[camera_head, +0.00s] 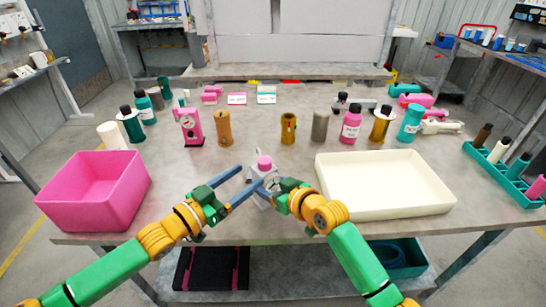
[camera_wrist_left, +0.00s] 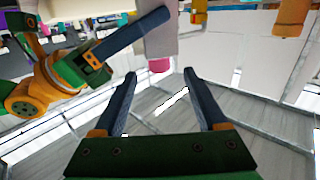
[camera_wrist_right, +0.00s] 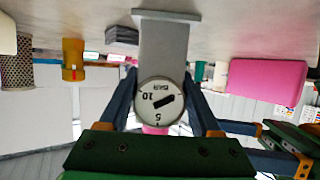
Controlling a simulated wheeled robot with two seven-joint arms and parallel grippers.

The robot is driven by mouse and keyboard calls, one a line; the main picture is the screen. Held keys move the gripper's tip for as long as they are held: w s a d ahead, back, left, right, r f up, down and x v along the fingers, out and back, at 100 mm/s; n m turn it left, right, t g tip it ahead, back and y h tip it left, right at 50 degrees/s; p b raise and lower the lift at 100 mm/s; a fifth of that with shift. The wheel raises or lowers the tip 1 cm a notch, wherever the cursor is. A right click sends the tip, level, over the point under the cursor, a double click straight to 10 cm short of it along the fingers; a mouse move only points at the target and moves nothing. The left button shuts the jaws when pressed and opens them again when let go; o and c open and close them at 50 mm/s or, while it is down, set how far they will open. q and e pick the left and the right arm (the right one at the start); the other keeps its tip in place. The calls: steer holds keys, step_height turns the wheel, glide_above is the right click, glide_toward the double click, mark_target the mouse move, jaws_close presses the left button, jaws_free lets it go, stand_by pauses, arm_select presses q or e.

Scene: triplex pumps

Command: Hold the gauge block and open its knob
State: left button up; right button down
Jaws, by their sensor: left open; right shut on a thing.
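The gauge block is a grey upright block standing on the table between my arms in the head view (camera_head: 258,201). It has a white dial (camera_wrist_right: 155,92) and a pink knob (camera_head: 264,163) on top. My right gripper (camera_wrist_right: 160,73) is shut on the block, one finger on each side near the dial. My left gripper (camera_head: 251,175) is open and empty, its fingers pointing towards the knob from the left. In the left wrist view the knob (camera_wrist_left: 159,65) lies near the gap between the open fingertips (camera_wrist_left: 160,74), apparently not gripped.
A pink bin (camera_head: 95,205) stands at left and a cream tray (camera_head: 385,195) at right. Several bottles and cylinders, such as a pink bottle (camera_head: 351,125) and a brown cylinder (camera_head: 223,128), stand behind. The table between them and the block is clear.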

mark_target(265, 163)
steer(key=shift+d, duration=0.1)
arm_select(q)
steer(key=x, duration=1)
steer(key=shift+w+d, duration=0.2)
